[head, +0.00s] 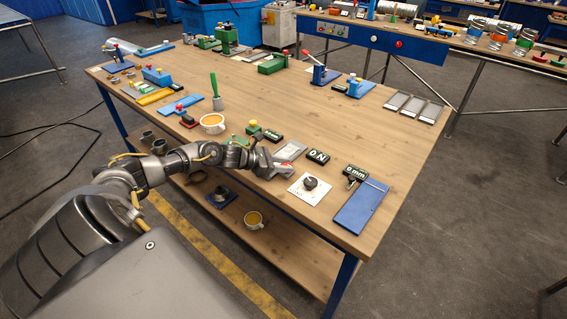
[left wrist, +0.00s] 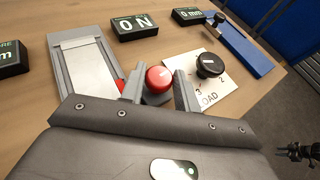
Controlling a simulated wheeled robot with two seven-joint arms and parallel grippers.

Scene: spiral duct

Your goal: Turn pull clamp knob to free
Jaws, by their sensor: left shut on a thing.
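A round red knob (left wrist: 159,78) with a white mark stands between the two fingers of my left gripper (left wrist: 158,84) in the left wrist view. The gripper is shut on this knob. In the head view my left gripper (head: 280,170) is low over the table's front edge beside that grey fixture (head: 291,151) and mostly hides the knob.
A black knob on a white LOAD plate (head: 297,190) is close right of my gripper. A 0 N display (head: 317,157), a 0 mm display (head: 355,172) and a blue stand (head: 360,207) lie beyond. An orange-filled cup (head: 213,123) stands left. The table's middle is clear.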

